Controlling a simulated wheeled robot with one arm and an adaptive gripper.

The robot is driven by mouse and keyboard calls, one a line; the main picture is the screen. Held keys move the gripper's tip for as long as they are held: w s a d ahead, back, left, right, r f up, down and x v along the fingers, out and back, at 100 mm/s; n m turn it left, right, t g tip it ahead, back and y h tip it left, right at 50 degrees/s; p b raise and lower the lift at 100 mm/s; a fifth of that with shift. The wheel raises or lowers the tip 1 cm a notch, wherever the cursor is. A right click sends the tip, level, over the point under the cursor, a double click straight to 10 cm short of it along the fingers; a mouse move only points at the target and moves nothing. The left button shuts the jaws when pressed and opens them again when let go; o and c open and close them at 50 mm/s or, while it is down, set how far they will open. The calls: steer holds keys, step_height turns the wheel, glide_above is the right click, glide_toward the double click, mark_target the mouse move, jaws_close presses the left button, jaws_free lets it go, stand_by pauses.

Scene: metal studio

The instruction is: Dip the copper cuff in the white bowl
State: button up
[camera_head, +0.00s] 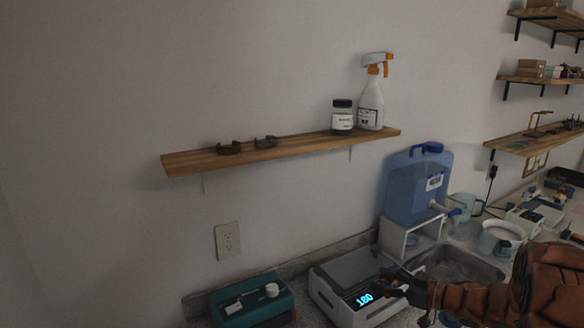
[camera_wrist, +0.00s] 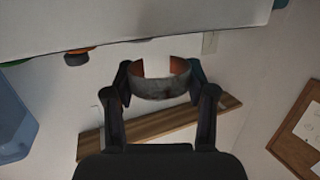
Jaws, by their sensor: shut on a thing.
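My gripper (camera_wrist: 162,83) is shut on an open-ended cuff (camera_wrist: 160,88), holding it between its two fingertips. The cuff is grey and mottled outside, with copper-orange showing inside, and its gap faces the top of the wrist view. In the head view my gripper (camera_head: 394,283) is a dark shape beside the hot plate's lit display; the cuff cannot be made out there. A round white vessel (camera_head: 499,244) with pale contents stands right of the sink, clear of my gripper; I cannot tell for sure that it is the white bowl.
A white hot plate (camera_head: 336,297) reads 180, beside a teal box (camera_head: 252,301). A blue water jug (camera_head: 417,187) stands on a white stand by the sink (camera_head: 455,266). The wall shelf (camera_head: 292,148) holds two dark cuffs, a jar and a spray bottle.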

steer(key=a, duration=0.1)
steer(key=a+p, duration=0.1)
steer(key=a, duration=0.1)
steer(key=a+r+p, duration=0.1)
steer(key=a, duration=0.1)
steer(key=shift+s+a, duration=0.2)
steer(key=shift+s, duration=0.05)
steer(key=shift+a+n, duration=0.3)
steer(key=shift+a, duration=0.05)
steer(key=shift+d+f, duration=0.1)
